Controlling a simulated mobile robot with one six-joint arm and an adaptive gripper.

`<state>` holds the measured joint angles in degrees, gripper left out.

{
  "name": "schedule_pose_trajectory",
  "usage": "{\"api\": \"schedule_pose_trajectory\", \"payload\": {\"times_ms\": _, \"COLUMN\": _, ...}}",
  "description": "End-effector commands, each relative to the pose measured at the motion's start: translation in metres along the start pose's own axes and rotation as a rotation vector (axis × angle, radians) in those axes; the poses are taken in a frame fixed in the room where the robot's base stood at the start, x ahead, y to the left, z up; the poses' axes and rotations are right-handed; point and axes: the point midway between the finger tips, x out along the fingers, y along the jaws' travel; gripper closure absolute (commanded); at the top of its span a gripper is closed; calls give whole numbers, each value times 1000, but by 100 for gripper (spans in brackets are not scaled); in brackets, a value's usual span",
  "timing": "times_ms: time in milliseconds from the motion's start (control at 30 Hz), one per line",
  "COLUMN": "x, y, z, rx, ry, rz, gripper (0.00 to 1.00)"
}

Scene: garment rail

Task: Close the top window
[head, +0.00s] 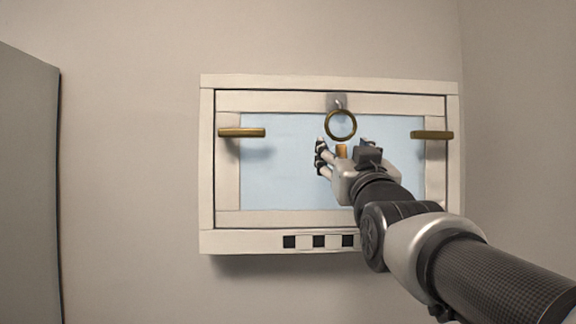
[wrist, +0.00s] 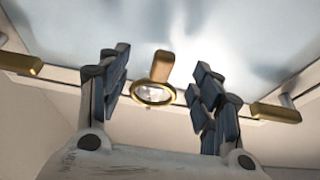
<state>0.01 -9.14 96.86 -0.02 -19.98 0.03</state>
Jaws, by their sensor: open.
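The top window (head: 285,180) is a pale blue pane in a white sash, set in a white outer frame (head: 207,170). I cannot tell how far the sash stands open. A brass ring (head: 341,125) hangs from a small mount at the sash's top middle. My gripper (head: 345,148) is open in front of the pane, just below the ring in the head view. In the wrist view the ring (wrist: 152,94) appears between my open fingers (wrist: 165,85), with nothing visibly gripped. A tan tab (wrist: 161,66) shows beside the ring; in the head view it (head: 341,151) is partly hidden by my gripper.
Brass handles stick out at the left (head: 242,132) and right (head: 432,135) of the sash. Black and white squares (head: 319,241) mark the bottom rail. A grey panel (head: 28,190) stands at the far left. The wall between it and the window is bare.

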Motion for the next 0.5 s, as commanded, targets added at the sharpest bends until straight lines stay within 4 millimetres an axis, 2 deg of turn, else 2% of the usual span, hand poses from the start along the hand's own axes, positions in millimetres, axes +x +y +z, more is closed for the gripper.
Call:
{"api": "schedule_pose_trajectory", "payload": {"times_ms": 100, "x": -28, "y": 0, "z": -2, "rx": 0, "ry": 2, "rz": 0, "gripper": 41}}
{"api": "schedule_pose_trajectory", "payload": {"times_ms": 300, "x": -69, "y": 0, "z": -2, "rx": 0, "ry": 3, "rz": 0, "gripper": 41}}
{"api": "schedule_pose_trajectory", "payload": {"times_ms": 500, "x": -93, "y": 0, "z": -1, "rx": 0, "ry": 3, "rz": 0, "gripper": 41}}
